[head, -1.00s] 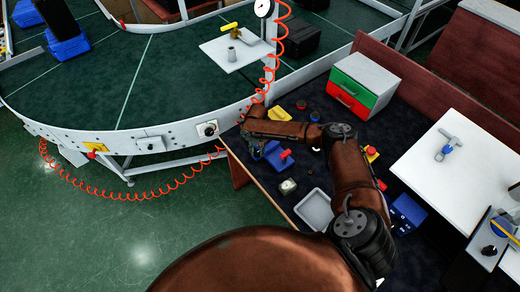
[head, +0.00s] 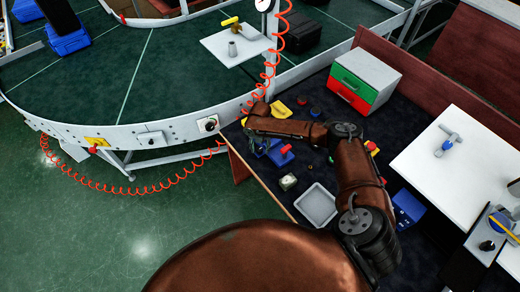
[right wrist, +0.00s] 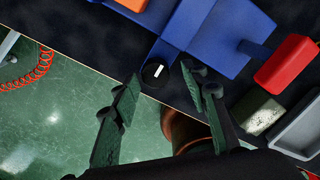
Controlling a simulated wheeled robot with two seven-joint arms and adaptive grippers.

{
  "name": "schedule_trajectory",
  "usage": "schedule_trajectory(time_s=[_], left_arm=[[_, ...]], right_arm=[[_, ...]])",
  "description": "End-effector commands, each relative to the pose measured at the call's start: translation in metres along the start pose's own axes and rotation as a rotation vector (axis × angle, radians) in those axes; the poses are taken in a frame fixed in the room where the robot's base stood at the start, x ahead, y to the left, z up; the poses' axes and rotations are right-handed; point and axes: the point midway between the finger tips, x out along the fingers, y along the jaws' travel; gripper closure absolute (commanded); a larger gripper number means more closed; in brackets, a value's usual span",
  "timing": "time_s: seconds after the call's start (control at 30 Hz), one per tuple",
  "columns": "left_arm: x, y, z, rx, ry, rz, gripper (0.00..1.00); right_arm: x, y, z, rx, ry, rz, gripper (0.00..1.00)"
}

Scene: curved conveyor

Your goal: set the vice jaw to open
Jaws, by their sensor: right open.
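The vice is a blue body (head: 275,158) with a red block (head: 286,149), near the left edge of the dark workbench. In the right wrist view the blue body (right wrist: 208,32) fills the top middle, with the red block (right wrist: 287,64) at right. A round black knob (right wrist: 154,74) with a white mark sits at its lower end, by the bench edge. My right gripper (right wrist: 160,78) is open, its two dark green fingers on either side of the knob. I cannot tell whether they touch it. In the head view my right gripper (head: 258,146) is partly hidden by my wrist.
A grey tray (head: 317,206) and a small grey-green block (head: 288,182) lie near the vice. A green and red drawer box (head: 361,82) stands behind. The curved conveyor (head: 150,135) with an orange coiled hose (head: 268,70) is at left. Green floor is free below.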

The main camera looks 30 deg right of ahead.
Motion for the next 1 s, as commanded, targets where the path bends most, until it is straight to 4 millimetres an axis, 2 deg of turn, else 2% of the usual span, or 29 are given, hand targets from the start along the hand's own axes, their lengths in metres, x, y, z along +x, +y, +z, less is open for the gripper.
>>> schedule_trajectory(time_s=[0.17,0.5,0.6,0.8,1.0], left_arm=[[0.000,0.001,0.000,0.000,0.000,0.001,0.60],[0.000,0.002,0.000,0.000,0.000,0.002,0.60],[0.000,0.002,0.000,0.000,0.000,0.002,0.60],[0.000,0.002,-0.001,0.000,0.000,0.002,0.60],[0.000,0.002,-0.001,0.000,0.000,0.002,0.60]], right_arm=[[-0.025,0.000,0.002,-0.001,-0.003,0.003,0.59],[-0.093,0.000,0.001,-0.001,-0.002,0.002,0.59],[-0.106,0.000,0.001,0.001,-0.001,0.000,0.59],[-0.117,0.000,0.000,0.000,0.001,-0.001,0.59],[-0.118,0.000,0.000,0.000,0.001,-0.001,0.59]])
